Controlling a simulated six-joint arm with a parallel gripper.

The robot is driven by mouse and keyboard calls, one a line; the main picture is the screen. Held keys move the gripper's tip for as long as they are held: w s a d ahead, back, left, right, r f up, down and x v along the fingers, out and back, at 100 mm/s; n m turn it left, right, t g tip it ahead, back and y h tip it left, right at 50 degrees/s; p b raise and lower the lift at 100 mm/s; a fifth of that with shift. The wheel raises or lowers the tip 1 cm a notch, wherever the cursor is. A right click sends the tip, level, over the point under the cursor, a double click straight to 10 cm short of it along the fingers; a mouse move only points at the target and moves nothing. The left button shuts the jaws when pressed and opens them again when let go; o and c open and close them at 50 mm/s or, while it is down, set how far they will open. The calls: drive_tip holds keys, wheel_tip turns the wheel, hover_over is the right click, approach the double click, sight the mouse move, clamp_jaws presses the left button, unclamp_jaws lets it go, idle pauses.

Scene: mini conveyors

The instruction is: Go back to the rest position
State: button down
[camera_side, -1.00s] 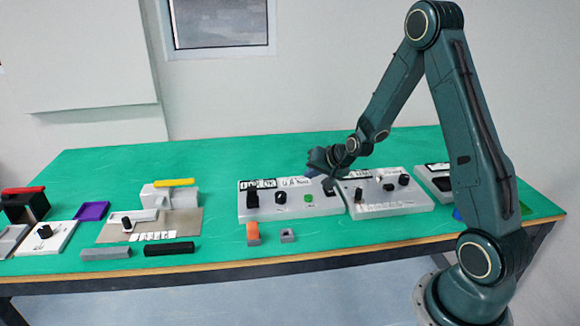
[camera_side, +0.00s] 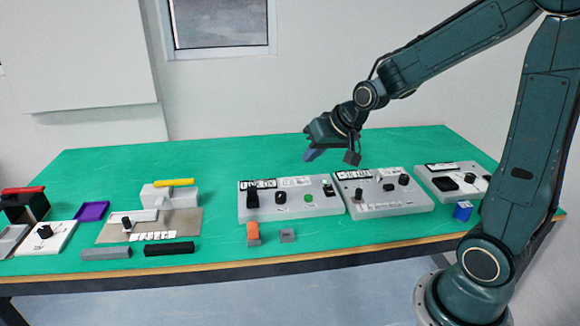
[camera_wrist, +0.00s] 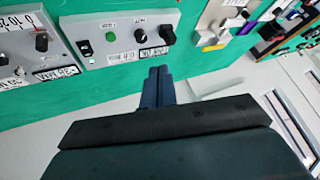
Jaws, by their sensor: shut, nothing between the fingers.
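My gripper (camera_side: 311,155) hangs in the air above the green table in the side view, over the back of the grey control panel (camera_side: 328,206) with the green button. Its fingers are shut with nothing between them. In the wrist view my gripper (camera_wrist: 158,73) shows its blue-grey fingers together, pointing toward the panel (camera_wrist: 95,50) with the black knobs and green button. It is apart from the panel and touches nothing that I can see.
A second panel (camera_side: 400,207) and a third one (camera_side: 433,187) stand to the right, with a blue cube (camera_side: 463,211) in front. The back left of the green table (camera_side: 100,165) is clear.

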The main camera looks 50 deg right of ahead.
drive_tip(key=s+a+r+n+g, duration=0.1)
drive_tip(key=s+a+r+n, duration=0.1)
drive_tip(key=s, duration=0.8)
drive_tip(key=s+a+r+n, duration=0.3)
drive_tip(key=s+a+r, duration=0.2)
drive_tip(key=s, duration=0.5)
drive_tip(key=shift+s+a+g, duration=0.35)
drive_tip(key=shift+a+g, duration=0.05)
drive_tip(key=shift+a, duration=0.05)
